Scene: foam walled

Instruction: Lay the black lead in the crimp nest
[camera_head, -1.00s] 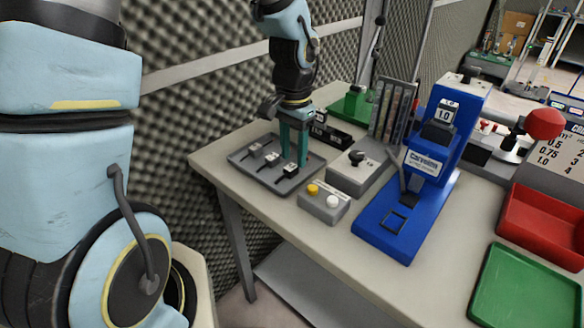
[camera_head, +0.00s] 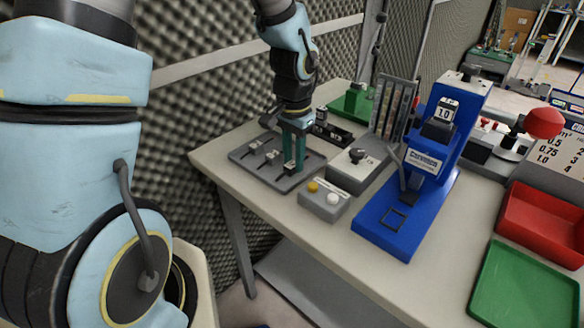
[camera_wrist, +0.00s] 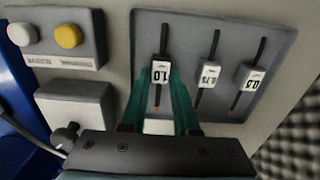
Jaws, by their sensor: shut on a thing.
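The tray (camera_head: 312,165) holds black leads with white size labels. The 0.75 lead (camera_wrist: 208,75) and the 0.5 lead (camera_wrist: 252,76) lie in it beside each other. My gripper (camera_head: 293,167) is shut on the black lead labelled 1.0 (camera_wrist: 161,71), with its teal fingers on either side of it in the wrist view. I cannot tell whether this lead is clear of the tray. The blue crimp press (camera_head: 423,165) stands to the right in the head view, with a rectangular nest (camera_head: 396,220) on its base. The nest looks empty.
A grey box with a yellow and a white button (camera_head: 324,201) and a grey unit with a black knob (camera_head: 357,170) stand between tray and press. A red bin (camera_head: 545,220) and a green tray (camera_head: 524,287) lie at the right. The bench front is clear.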

